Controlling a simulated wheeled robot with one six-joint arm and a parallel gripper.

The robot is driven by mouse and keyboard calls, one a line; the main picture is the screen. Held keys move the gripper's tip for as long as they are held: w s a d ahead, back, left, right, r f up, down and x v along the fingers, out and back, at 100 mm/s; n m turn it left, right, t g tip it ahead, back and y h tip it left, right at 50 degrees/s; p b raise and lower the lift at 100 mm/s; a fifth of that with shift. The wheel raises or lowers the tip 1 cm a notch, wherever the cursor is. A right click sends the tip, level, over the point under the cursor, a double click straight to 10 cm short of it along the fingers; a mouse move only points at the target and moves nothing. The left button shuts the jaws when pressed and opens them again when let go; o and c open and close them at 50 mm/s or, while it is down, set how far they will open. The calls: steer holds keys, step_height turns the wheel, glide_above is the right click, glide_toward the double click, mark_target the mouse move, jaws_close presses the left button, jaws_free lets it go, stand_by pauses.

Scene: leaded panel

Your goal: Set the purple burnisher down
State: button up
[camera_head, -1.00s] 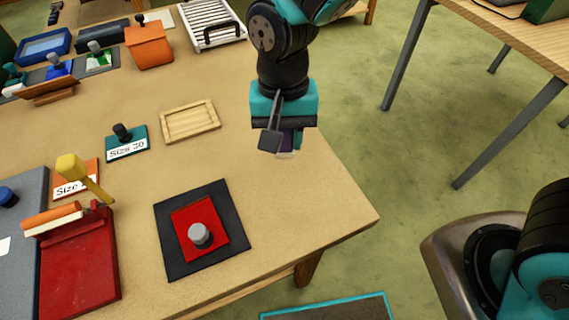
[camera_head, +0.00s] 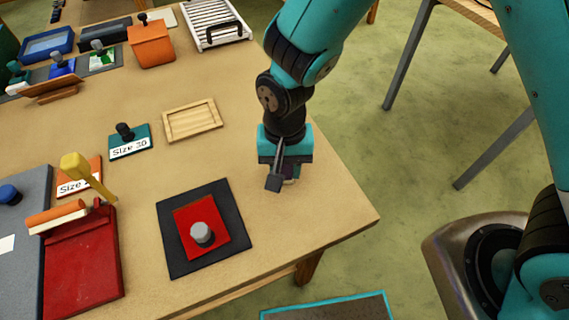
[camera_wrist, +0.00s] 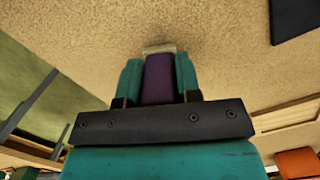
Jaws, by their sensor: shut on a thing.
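The purple burnisher (camera_wrist: 158,80) is between the two teal fingers of my gripper (camera_wrist: 158,78) in the wrist view, with a pale end pointing away from the gripper. In the head view my gripper (camera_head: 288,178) is low over the right part of the wooden table (camera_head: 330,212), right of the black mat. The burnisher is mostly hidden there by the gripper. I cannot tell whether its pale end touches the tabletop.
Left of the gripper lie a black mat (camera_head: 236,252) with a red plate and grey knob, and a wooden tray (camera_head: 192,120). A teal "Size 30" plate (camera_head: 129,141) and a yellow mallet (camera_head: 76,165) are farther left. The table around the gripper is bare.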

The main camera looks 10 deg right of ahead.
steer(key=o, duration=0.9)
steer(key=shift+r, duration=0.1)
steer(key=r, duration=0.3)
steer(key=w+r, duration=0.1)
steer(key=r, duration=0.3)
steer(key=r+b, duration=0.1)
steer(key=r, duration=0.3)
steer(key=shift+w+d+r, duration=0.1)
steer(key=shift+w, duration=0.1)
steer(key=shift+d+r, duration=0.1)
steer(key=shift+r, duration=0.5)
steer(key=s+d+r+n+y, duration=0.1)
steer(key=s+d+r+n, duration=0.1)
steer(key=s+d+r, duration=0.1)
steer(key=s+d+r+n+t+y, duration=0.1)
steer(key=s+d+r+n, duration=0.2)
steer(key=s, duration=0.1)
steer(key=s+d+r+n+y, duration=0.2)
steer(key=s+d+r+n, duration=0.1)
steer(key=s, duration=0.1)
steer(key=shift+s+d, duration=0.2)
